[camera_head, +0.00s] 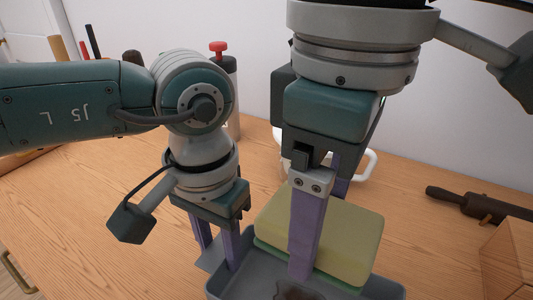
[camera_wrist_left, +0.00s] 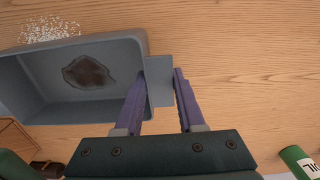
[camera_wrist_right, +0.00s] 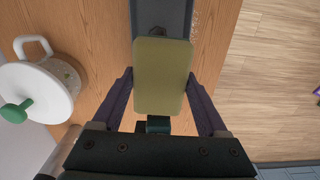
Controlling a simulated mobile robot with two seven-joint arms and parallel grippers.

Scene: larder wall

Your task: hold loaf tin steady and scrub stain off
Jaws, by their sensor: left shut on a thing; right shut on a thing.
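The grey loaf tin (camera_head: 388,289) sits on the wooden table, with a dark brown stain (camera_wrist_left: 88,73) on its inside floor. The stain is partly visible in the head view (camera_head: 298,293), at the bottom edge. My left gripper (camera_wrist_left: 161,82) is shut on the flat tab at one end of the tin (camera_wrist_left: 35,105). My right gripper (camera_wrist_right: 161,80) is shut on a yellow sponge (camera_wrist_right: 160,65) with a green underside. The sponge (camera_head: 345,235) is over the tin, beside the stain; I cannot tell whether it touches the tin's floor.
A white pot (camera_wrist_right: 38,90) with a green-knobbed lid stands near the right gripper. A dark rolling pin (camera_head: 470,205) and a wooden box (camera_head: 510,262) are at the right. White grains (camera_wrist_left: 48,29) lie beside the tin. A green can (camera_wrist_left: 300,162) stands at a corner.

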